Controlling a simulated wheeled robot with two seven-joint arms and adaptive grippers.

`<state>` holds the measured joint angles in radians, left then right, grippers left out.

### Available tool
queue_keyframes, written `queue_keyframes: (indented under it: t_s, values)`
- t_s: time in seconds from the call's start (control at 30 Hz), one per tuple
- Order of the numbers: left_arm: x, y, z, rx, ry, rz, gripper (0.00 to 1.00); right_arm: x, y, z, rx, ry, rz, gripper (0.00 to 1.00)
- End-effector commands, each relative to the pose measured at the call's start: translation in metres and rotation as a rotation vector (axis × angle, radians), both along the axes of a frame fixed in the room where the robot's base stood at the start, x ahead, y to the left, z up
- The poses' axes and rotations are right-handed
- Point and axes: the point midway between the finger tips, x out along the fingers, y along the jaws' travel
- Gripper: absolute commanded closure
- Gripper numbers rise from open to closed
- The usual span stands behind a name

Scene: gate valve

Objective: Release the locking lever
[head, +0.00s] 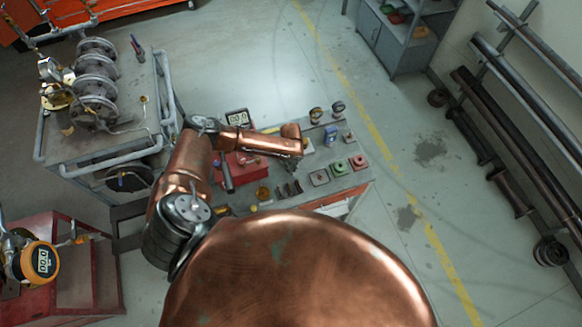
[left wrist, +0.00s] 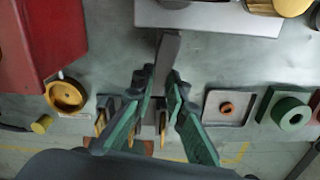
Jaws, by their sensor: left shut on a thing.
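My left gripper (left wrist: 162,78) has its two green-padded fingers closed around a flat dark-grey lever (left wrist: 168,55). The lever's far end reaches up to the edge of a pale grey block (left wrist: 210,14). I cannot tell whether the lever is fixed to that block. In the head view my copper left arm stretches right over the workbench, and its gripper (head: 296,153) is small and partly hidden there. The lever cannot be made out in the head view. My right gripper is not in view.
On the bench are a red box (left wrist: 38,45), a yellow ring (left wrist: 66,96), a grey square plate (left wrist: 226,107) and a green ring part (left wrist: 291,113). A cart with grey flanged valves (head: 95,75) stands at left. The floor right of the bench is clear.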

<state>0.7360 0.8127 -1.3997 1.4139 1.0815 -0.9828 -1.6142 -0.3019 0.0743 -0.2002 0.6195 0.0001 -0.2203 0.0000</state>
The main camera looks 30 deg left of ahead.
Motion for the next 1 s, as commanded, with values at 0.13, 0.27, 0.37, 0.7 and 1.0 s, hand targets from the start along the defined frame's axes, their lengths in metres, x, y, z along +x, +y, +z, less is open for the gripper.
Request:
queue_keyframes:
  t_s: [0.13,0.27,0.37,0.7,1.0]
  values:
    - [0.0027,-0.0058,-0.0003,-0.002,0.002,0.125,1.00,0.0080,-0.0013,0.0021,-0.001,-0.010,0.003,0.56]
    - [0.0059,-0.0080,0.0002,-0.003,0.000,0.209,1.00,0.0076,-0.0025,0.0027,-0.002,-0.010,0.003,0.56]
    - [0.0063,-0.0080,0.0002,-0.001,0.000,0.225,1.00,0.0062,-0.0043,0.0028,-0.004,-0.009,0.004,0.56]
    - [0.0064,-0.0080,0.0002,-0.002,-0.001,0.224,0.78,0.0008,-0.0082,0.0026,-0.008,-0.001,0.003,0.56]
    - [0.0064,-0.0072,0.0001,-0.001,-0.001,0.223,0.70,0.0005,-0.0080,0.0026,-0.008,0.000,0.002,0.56]
